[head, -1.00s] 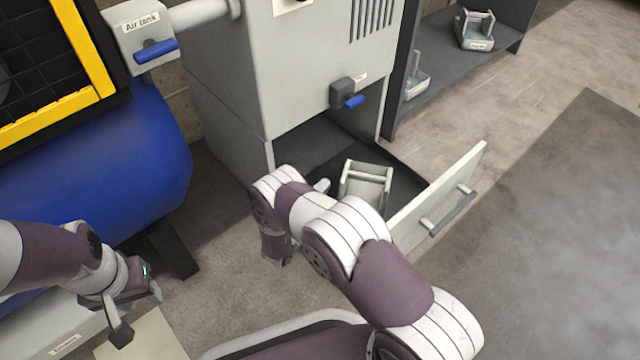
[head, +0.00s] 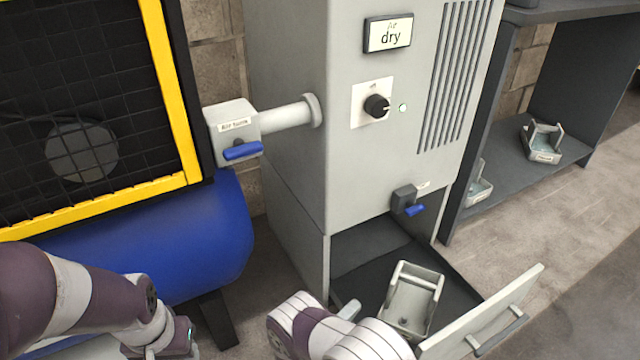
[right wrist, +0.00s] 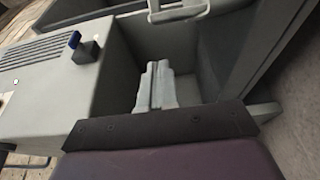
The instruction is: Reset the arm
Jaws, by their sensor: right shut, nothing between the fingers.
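My right arm (head: 355,340) comes in from the bottom of the head view and reaches to the open drawer of the grey dryer cabinet. My right gripper (head: 348,311) shows only as a small pale piece behind the arm, left of a grey tub (head: 410,300). In the right wrist view its pale fingers (right wrist: 155,87) are together, with nothing between them, over the dark drawer floor. My left arm (head: 70,300) is at the lower left. Its gripper housing (head: 182,345) is at the bottom edge, and its fingers are cut off.
The grey cabinet (head: 290,140) has a "dry" display, a knob (head: 377,105) and a blue-handled valve (head: 406,200). Its drawer front (head: 490,315) sticks out to the right. A blue tank (head: 170,240) stands left. A dark shelf (head: 500,190) with tubs stands right, beside open floor.

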